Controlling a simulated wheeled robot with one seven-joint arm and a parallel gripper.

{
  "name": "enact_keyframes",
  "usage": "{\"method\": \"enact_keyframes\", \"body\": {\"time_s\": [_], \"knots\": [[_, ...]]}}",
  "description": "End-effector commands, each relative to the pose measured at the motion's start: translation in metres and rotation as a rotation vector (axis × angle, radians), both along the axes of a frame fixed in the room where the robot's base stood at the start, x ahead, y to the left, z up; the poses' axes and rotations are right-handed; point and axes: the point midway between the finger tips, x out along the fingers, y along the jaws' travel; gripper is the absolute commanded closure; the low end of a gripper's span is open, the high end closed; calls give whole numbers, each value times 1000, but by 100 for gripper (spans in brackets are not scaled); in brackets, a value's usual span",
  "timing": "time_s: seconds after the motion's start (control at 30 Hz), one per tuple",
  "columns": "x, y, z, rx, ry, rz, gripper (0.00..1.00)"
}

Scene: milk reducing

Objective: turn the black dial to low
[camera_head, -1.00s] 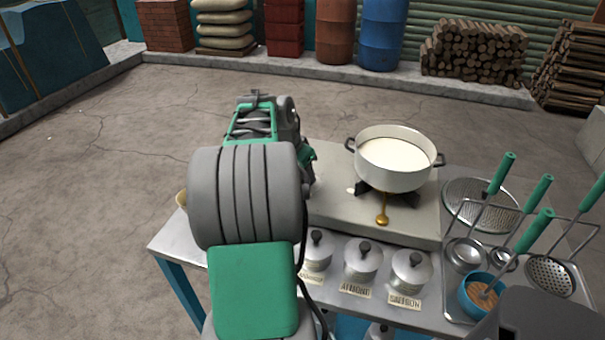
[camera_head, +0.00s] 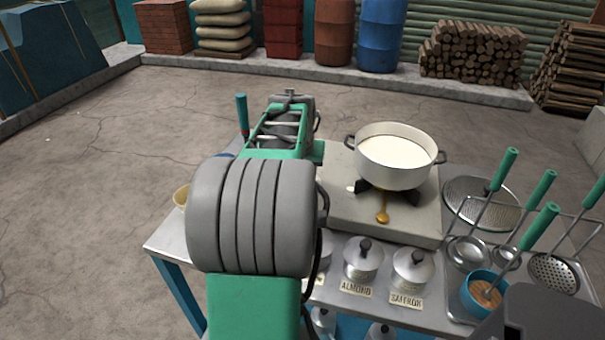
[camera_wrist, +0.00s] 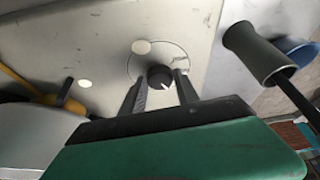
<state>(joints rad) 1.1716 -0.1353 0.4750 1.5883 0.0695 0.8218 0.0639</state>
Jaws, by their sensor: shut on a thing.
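The black dial (camera_wrist: 159,77) shows in the wrist view on the pale stove top (camera_wrist: 185,25), inside a thin drawn ring. A white pointer mark on it points toward the lower right of the picture. My gripper (camera_wrist: 160,84) has one finger on each side of the dial and is shut on it. In the head view my arm hides the dial and the fingers. The stove top also shows there (camera_head: 335,208), right of my arm.
A pot of milk (camera_head: 393,160) stands on the burner, with a golden lever (camera_head: 383,215) in front. Lidded pots (camera_head: 362,262) line the front. Utensils (camera_head: 490,220) crowd the right. A grey cylindrical thing (camera_wrist: 252,52) is close right of my gripper in the wrist view.

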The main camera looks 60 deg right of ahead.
Motion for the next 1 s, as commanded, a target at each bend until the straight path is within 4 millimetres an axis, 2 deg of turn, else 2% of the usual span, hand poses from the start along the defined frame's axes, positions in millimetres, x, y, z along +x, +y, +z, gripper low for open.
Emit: {"method": "enact_keyframes", "body": {"time_s": [0.4, 0.87, 0.9, 1.0], "knots": [[-2, -1, 0, 1, 0, 171, 100], [-2, -1, 0, 2, 1, 187, 100], [-2, -1, 0, 2, 1, 187, 61], [-2, -1, 0, 2, 1, 187, 52]]}}
